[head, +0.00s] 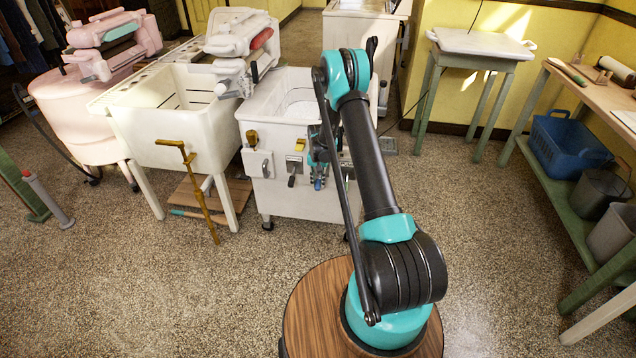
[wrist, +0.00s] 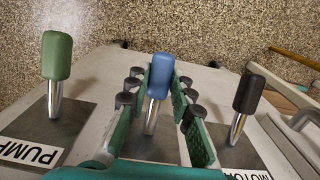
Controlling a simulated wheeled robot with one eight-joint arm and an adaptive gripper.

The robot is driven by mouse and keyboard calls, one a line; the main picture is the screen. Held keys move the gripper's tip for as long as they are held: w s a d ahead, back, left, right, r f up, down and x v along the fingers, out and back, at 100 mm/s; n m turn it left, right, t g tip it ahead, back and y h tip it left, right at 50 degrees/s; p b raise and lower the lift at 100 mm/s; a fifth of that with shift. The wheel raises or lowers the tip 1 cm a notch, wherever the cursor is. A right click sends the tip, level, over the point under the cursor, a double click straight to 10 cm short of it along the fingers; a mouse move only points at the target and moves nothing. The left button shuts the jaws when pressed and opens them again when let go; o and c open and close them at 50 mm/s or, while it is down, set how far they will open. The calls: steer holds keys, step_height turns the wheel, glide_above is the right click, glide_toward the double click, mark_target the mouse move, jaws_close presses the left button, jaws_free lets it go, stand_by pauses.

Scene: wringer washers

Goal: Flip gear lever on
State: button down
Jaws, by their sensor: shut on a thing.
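Three levers stand in a row on the white washer's (head: 320,200) front, seen close in the wrist view. A blue-handled lever (wrist: 160,78) is in the middle, with its metal stem rising from a grey plate; its label is hidden. My gripper (wrist: 161,88) has its green pads on both sides of this lever and is shut on it. A green-handled lever (wrist: 57,56) marked PUMP is on the left. A black-handled lever (wrist: 249,94) marked MOTOR is on the right. In the head view my gripper (head: 318,163) is at the washer's front, partly behind my arm.
The green and black levers stand close beside my gripper's fingers. A white tub (head: 170,125) with a brass pipe (head: 195,185) stands left of the washer. A pink washer (head: 85,115) is farther left. A bench (head: 545,125) stands right. The floor in front is clear.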

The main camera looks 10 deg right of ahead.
mark_target(318, 180)
steer(key=shift+r+g, duration=0.45)
steer(key=shift+g, duration=0.25)
steer(key=c, duration=1.3)
jaws_free()
steer(key=shift+r, duration=0.1)
steer(key=r, duration=0.7)
steer(key=shift+w+d+r, duration=0.15)
steer(key=shift+w, duration=0.25)
